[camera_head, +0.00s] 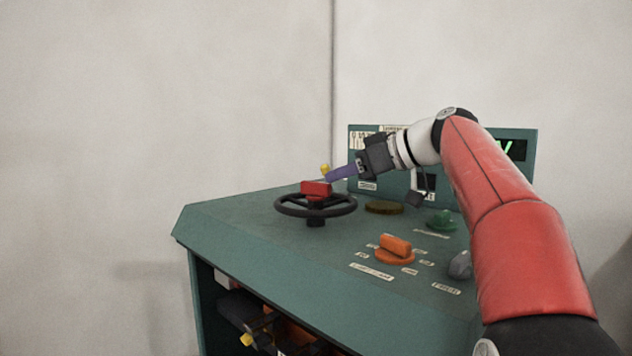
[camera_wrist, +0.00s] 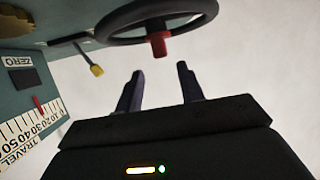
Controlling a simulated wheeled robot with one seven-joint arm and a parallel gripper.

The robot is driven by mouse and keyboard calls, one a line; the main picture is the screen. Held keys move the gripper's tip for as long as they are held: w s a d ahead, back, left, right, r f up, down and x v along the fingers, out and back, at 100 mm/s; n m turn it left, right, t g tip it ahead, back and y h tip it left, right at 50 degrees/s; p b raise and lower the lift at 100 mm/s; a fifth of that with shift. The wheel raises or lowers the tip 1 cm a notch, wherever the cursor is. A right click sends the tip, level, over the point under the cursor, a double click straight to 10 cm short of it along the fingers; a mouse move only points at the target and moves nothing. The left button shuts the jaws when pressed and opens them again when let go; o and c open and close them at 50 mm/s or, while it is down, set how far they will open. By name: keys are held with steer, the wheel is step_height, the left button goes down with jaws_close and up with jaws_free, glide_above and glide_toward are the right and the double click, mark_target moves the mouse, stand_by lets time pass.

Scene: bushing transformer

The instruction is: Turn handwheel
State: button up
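The black handwheel (camera_head: 316,206) stands on the sloped top of the green console, with a red block (camera_head: 316,189) above its hub. In the wrist view the dark wheel rim (camera_wrist: 155,18) crosses the top, and a red piece (camera_wrist: 158,44) hangs from it. My gripper (camera_head: 330,178) reaches in from the right, its purple fingers close to the red block in the head view. In the wrist view my gripper (camera_wrist: 159,75) has its two fingers apart with nothing between them. The red piece lies beyond the fingertips. I cannot tell whether any finger touches the wheel.
The green console (camera_head: 235,228) carries an orange knob (camera_head: 395,246), a green knob (camera_head: 441,220) and a grey knob (camera_head: 460,264) right of the wheel. A yellow-tipped lever (camera_head: 325,169) is behind the wheel. An upright panel (camera_head: 519,165) stands at the back. Space left of the console is clear.

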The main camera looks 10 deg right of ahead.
mark_target(317, 182)
steer(key=x, duration=0.7)
steer(key=shift+a+f+p, duration=0.1)
steer(key=shift+a+p, duration=0.1)
steer(key=shift+p, duration=0.15)
steer(key=shift+c, duration=0.2)
jaws_close()
